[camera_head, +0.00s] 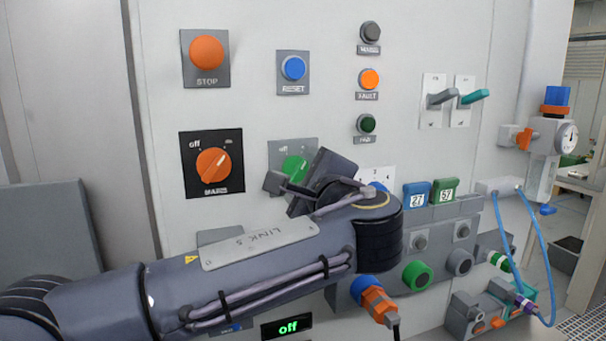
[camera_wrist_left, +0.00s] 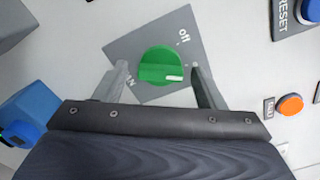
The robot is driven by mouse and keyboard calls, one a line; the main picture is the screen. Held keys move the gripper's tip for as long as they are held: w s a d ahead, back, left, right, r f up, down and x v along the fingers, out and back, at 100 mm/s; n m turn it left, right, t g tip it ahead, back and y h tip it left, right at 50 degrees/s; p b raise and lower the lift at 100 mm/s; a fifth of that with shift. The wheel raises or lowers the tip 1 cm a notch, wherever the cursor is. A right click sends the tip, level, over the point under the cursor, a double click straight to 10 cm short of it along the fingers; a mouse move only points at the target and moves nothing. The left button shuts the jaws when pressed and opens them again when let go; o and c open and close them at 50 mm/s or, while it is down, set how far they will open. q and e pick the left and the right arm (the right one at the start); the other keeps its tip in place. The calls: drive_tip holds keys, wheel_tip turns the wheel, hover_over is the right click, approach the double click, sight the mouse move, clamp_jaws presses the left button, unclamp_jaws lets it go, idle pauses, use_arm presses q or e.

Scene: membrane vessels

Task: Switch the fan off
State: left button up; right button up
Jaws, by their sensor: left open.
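A green rotary knob (camera_head: 294,168) sits on a grey plate (camera_head: 309,148) marked "off" at its upper left; the plate's lower label is mostly hidden. In the left wrist view the green knob (camera_wrist_left: 160,65) shows a white mark at its lower right, turned away from the word "off". My left gripper (camera_head: 288,187) is in front of the plate. In the wrist view my left gripper (camera_wrist_left: 159,72) is open, with one finger on each side of the knob and no visible contact. My right gripper is not in view.
An orange MAINS knob (camera_head: 213,165) is left of the plate, a blue RESET button (camera_head: 293,68) above it. Indicator lamps, including an orange FAULT lamp (camera_head: 370,79), and two levers (camera_head: 472,97) are to the right. A small display (camera_head: 288,326) below reads "off".

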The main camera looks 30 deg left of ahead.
use_arm(q)
drive_tip(key=c, duration=1)
drive_tip(key=shift+f+n+b, duration=0.15)
drive_tip(key=shift+n+b, duration=0.8)
drive_tip(key=shift+n, duration=0.15)
drive_tip(key=n+b, duration=0.4)
drive_tip(key=n, duration=0.2)
drive_tip(key=shift+n, duration=0.4)
drive_tip(key=shift+r+n+b, duration=0.25)
drive_tip(key=shift+n+b, duration=0.65)
drive_tip(key=shift+n, duration=0.5)
